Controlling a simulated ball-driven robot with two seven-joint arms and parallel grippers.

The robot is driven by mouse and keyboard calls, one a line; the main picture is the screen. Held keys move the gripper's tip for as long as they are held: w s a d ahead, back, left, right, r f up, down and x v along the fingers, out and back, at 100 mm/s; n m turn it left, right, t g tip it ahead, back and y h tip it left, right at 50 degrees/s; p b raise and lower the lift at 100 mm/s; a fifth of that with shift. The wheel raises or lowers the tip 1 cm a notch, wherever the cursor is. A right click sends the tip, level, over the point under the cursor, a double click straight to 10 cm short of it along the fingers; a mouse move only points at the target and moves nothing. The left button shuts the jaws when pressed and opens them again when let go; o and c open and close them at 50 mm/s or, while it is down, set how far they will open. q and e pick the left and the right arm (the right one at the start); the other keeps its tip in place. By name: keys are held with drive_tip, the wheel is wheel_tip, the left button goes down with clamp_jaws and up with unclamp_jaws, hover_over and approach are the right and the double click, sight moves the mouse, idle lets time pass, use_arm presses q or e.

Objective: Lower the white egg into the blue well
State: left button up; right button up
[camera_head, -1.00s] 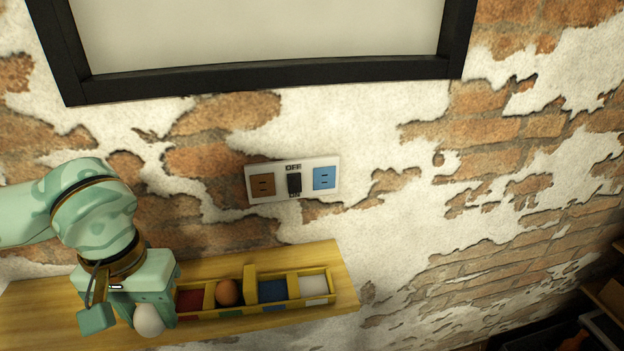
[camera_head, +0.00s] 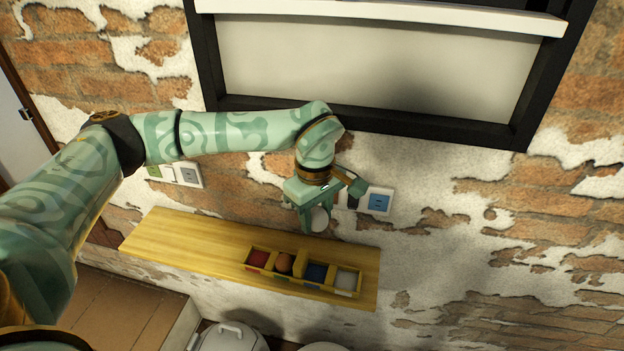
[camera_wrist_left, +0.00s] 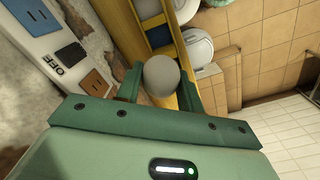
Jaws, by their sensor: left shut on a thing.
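The white egg (camera_head: 320,219) is held between the fingers of my left gripper (camera_head: 318,212), above the shelf and in front of the wall. It also shows in the left wrist view (camera_wrist_left: 161,76), with a green finger on each side. The yellow rack (camera_head: 303,279) lies on the wooden shelf. Its blue well (camera_head: 317,271) is empty and sits between the brown egg's well and the white well (camera_head: 346,279). The blue well also shows beyond the egg in the left wrist view (camera_wrist_left: 158,37). My right gripper is not in view.
A brown egg (camera_head: 284,263) sits in the well left of the blue one; the red well (camera_head: 258,258) is empty. A wall plate with a blue socket (camera_head: 379,202) is behind the gripper. The shelf's left part (camera_head: 185,236) is bare.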

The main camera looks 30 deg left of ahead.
use_arm(q)
drive_tip(key=shift+w+a+r+n+p, duration=0.15)
drive_tip(key=shift+r+n+p, duration=0.2)
drive_tip(key=shift+n+p, duration=0.2)
drive_tip(key=shift+w+a+r+n+p, duration=0.1)
drive_tip(key=shift+w+r+n+p, duration=0.05)
drive_tip(key=shift+r+n+p, duration=0.35)
drive_tip(key=shift+w+f+n, duration=0.1)
drive_tip(key=shift+f+n, duration=0.05)
drive_tip(key=shift+n, duration=0.2)
drive_tip(key=shift+f, duration=0.2)
wheel_tip(320, 180, down, 10)
drive_tip(key=b, duration=0.9)
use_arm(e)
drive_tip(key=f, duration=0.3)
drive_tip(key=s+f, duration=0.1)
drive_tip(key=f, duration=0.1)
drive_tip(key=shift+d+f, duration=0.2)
use_arm(q)
drive_tip(key=shift+a+r, duration=0.1)
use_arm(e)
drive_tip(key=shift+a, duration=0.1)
use_arm(q)
drive_tip(key=shift+f+b, duration=1.1)
drive_tip(key=shift+f, duration=1.65)
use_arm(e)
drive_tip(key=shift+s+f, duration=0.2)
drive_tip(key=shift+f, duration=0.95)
